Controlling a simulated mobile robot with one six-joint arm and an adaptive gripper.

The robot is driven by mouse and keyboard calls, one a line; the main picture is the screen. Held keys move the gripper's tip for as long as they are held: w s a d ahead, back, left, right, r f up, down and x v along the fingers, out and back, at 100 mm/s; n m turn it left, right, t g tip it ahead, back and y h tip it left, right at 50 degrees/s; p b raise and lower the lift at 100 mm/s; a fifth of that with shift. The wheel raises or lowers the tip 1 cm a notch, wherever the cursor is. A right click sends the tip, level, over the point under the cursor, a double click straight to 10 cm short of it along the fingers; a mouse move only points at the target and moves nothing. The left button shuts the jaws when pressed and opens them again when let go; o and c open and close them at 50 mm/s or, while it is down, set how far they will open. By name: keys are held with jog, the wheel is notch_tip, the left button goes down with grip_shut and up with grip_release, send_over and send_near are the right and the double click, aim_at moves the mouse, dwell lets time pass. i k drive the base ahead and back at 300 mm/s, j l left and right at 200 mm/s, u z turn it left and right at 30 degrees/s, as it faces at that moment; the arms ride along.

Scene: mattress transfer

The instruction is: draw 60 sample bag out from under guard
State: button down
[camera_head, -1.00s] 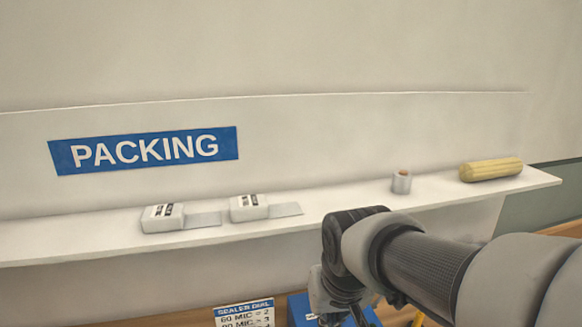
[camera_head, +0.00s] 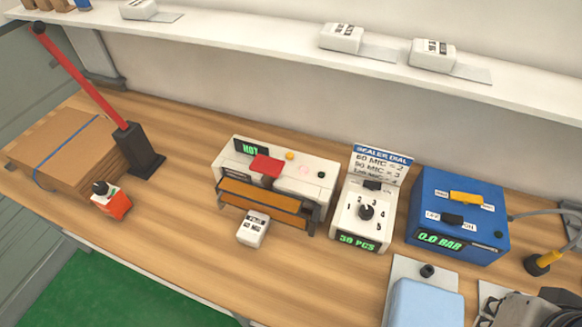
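In the head view the sample bag (camera_head: 253,229) is a small white packet with a black label. It lies on the wooden bench at the front of the white sealer (camera_head: 325,182), by the orange-brown guard (camera_head: 262,203). Its far end meets the guard's front edge; whether part of it is underneath I cannot tell. The label is too small to read surely. The sealer shows a green HOT display and a red part on top. Part of my arm shows at the bottom right corner; my gripper's fingers cannot be made out.
A dial box (camera_head: 363,217) and a blue pressure box (camera_head: 458,215) stand right of the sealer. A light blue block (camera_head: 423,303) is at the front right. The bench front centre is clear.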

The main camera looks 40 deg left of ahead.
aim_at(252, 231)
jog(key=u, duration=1.9)
jog(key=i+j+z, duration=0.25)
jog(key=j+z, duration=0.3)
jog(key=j, duration=0.2)
jog(key=i+j+z, duration=0.25)
jog(key=j, duration=0.15)
jog(key=k, duration=0.1)
